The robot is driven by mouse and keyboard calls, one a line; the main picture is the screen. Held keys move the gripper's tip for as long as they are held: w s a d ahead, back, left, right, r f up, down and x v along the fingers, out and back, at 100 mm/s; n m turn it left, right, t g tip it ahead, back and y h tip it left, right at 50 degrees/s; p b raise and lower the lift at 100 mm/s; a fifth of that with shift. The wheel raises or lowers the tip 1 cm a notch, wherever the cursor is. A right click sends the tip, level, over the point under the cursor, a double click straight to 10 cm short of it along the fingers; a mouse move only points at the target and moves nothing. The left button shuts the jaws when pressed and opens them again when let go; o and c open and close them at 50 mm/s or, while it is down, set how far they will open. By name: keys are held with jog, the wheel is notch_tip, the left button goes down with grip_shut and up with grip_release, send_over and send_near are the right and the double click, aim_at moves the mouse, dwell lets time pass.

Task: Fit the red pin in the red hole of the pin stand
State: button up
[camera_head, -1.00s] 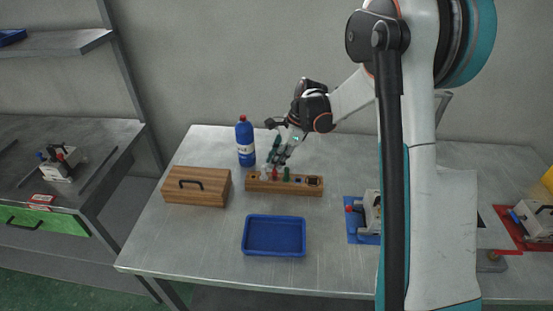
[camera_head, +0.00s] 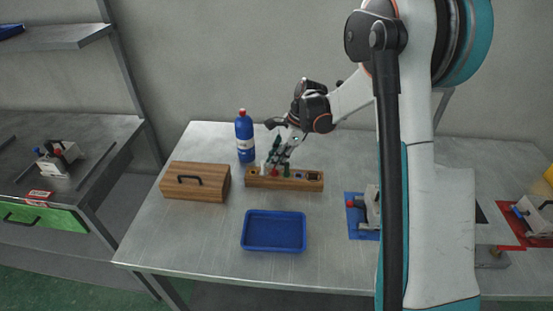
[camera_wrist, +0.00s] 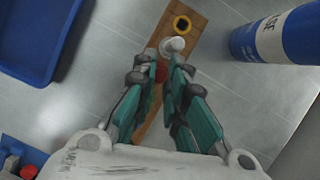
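The wooden pin stand (camera_head: 312,186) lies on the metal table, and its far part also shows in the wrist view (camera_wrist: 194,9). A red pin (camera_head: 274,172) stands at its left half. In the wrist view a red top (camera_wrist: 160,72) sits between the fingertips, close against the left one. A white pin (camera_wrist: 172,45) stands just beyond the fingertips, and a yellow-ringed hole (camera_wrist: 181,23) lies past it. My gripper (camera_head: 277,160) is low over the stand's left half, pointing down, with a visible gap between its fingers. The red hole cannot be made out.
A blue bottle (camera_head: 244,137) stands just behind the stand's left end. A wooden box with a black handle (camera_head: 203,168) is to the left. A blue tray (camera_head: 300,249) lies in front. A clamp on a blue mat (camera_head: 355,232) is to the right.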

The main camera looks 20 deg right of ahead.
jog(key=o, duration=0.4)
jog(key=v, duration=1.2)
